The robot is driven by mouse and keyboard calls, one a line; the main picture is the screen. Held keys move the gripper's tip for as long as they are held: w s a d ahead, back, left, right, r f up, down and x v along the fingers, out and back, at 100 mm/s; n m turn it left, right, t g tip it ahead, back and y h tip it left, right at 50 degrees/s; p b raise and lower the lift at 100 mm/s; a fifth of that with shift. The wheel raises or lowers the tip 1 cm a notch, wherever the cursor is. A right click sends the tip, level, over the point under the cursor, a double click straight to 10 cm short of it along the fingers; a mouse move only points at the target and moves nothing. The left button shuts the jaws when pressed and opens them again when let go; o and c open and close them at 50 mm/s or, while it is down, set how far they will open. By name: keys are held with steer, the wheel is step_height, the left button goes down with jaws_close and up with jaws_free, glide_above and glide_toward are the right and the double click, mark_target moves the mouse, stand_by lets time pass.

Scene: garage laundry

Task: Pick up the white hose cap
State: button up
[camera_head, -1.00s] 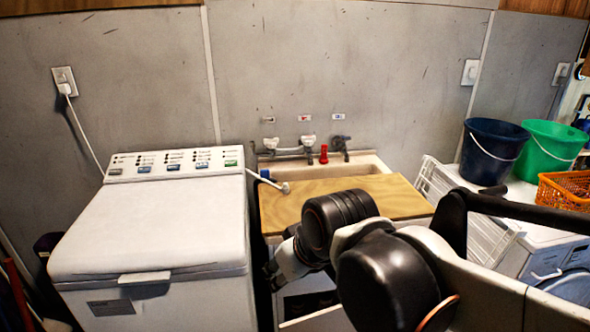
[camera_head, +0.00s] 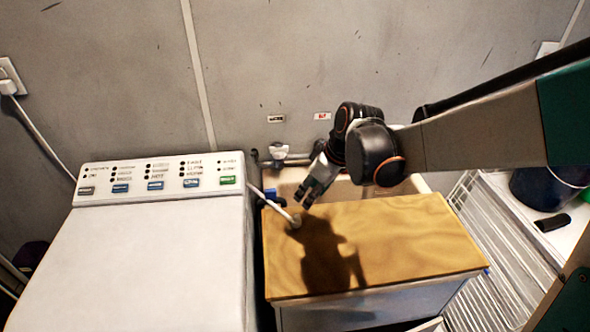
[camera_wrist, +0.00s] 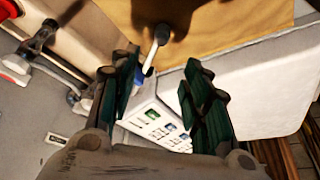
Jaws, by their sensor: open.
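The white washing machine (camera_head: 140,270) stands left of the board, with its control panel at the back. A sink (camera_head: 290,178) with a tap (camera_head: 279,153) lies behind the board. A white wire rack (camera_head: 500,250) is to the right. The rest of the board is clear.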

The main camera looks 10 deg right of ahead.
mark_target(297, 216)
steer(key=b+x, duration=0.5)
steer(key=x, duration=0.8)
steer(key=shift+f, duration=0.35)
steer(key=shift+s, duration=0.1)
steer(key=shift+c, duration=0.3)
steer(key=c, duration=1)
